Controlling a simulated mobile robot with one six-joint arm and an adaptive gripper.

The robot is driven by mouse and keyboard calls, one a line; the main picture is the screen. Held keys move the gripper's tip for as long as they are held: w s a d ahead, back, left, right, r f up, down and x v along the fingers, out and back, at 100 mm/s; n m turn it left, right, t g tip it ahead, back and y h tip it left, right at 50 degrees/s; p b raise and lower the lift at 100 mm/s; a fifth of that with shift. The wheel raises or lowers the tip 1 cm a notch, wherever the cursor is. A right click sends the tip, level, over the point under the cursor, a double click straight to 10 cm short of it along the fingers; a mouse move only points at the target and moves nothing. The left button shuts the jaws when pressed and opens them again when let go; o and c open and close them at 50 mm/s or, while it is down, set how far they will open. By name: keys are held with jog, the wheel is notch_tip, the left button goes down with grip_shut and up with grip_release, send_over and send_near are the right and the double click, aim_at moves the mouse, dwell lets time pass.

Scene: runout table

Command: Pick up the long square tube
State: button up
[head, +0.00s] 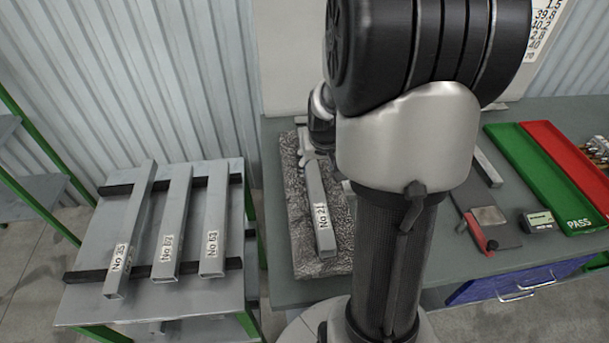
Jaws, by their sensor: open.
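A grey square tube labelled No 21 (319,200) lies lengthwise on a speckled stone plate (304,262) on the bench. Three more square tubes lie side by side on the left stand: one labelled No 35 (134,220), which looks the longest of these, a middle one (175,220) and a right one (213,220). My gripper (314,153) is at the far end of the No 21 tube, partly hidden by my arm. It is open; I cannot tell whether its fingers touch the tube.
The tubes on the stand (85,305) rest across two dark bars. On the bench's right are a green tray marked PASS (540,175), a red tray (565,170), a red-handled tool (480,232) and a small gauge box (538,221). A corrugated wall stands behind.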

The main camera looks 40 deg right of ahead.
aim_at(314, 177)
jog(key=x, duration=0.4)
jog(key=shift+f+b, duration=0.1)
jog(key=shift+b, duration=0.3)
jog(key=b+x, duration=0.2)
jog(key=x, duration=0.3)
jog(key=shift+s+a+f, duration=0.1)
jog(key=shift+a+f, duration=0.05)
jog(key=shift+f, duration=0.1)
jog(key=shift+r, duration=0.1)
jog(key=shift+c, duration=0.6)
grip_shut()
